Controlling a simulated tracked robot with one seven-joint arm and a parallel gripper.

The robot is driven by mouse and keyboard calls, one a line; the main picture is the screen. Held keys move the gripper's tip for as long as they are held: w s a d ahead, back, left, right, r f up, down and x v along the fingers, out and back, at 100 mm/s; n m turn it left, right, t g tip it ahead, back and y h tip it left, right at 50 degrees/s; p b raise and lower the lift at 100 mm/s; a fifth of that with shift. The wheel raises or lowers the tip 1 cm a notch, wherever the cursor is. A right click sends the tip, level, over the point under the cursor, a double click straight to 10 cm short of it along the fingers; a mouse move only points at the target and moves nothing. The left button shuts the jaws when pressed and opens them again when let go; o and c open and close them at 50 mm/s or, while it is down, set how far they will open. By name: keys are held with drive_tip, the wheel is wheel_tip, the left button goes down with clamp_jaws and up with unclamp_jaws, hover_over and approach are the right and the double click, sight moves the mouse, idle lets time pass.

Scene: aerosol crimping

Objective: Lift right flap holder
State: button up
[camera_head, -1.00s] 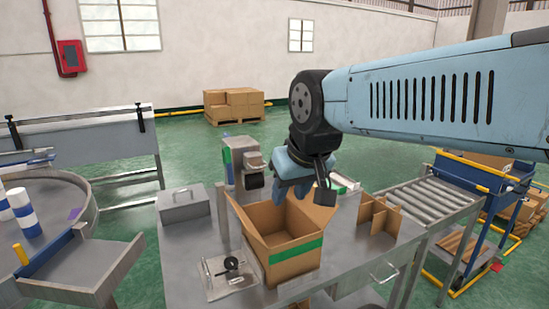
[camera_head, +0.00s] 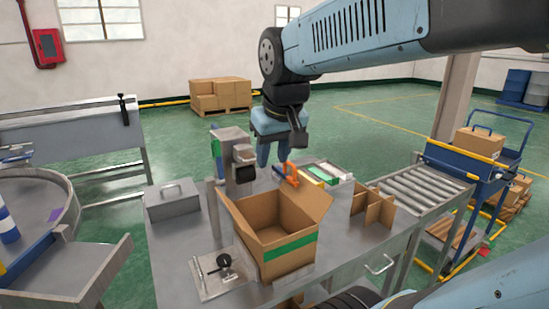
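My gripper (camera_head: 273,160) points down beyond the back edge of the open cardboard box (camera_head: 290,262). Its two blue fingers look spread apart, and I see nothing between them. An orange piece (camera_head: 287,172), which may be a flap holder, shows just below and beside the right finger. I cannot tell whether the finger touches it. The box stands on the steel table with its flaps folded outward and a green band on its front. The right flap (camera_head: 313,203) leans out to the right. No flap holder shows clearly on the box.
A cardboard divider (camera_head: 372,208) stands right of the box, near the roller conveyor (camera_head: 410,187). A small machine (camera_head: 230,150) stands behind the box.

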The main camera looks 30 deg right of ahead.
drive_tip(key=w+d+r+g+h, duration=0.15)
drive_tip(key=w+d, duration=0.45)
drive_tip(key=w, duration=0.6)
drive_tip(key=g, duration=0.3)
approach(289, 162)
drive_tip(key=shift+h, duration=0.35)
drive_tip(key=x, duration=0.8)
drive_tip(key=shift+a, duration=0.25)
clamp_jaws()
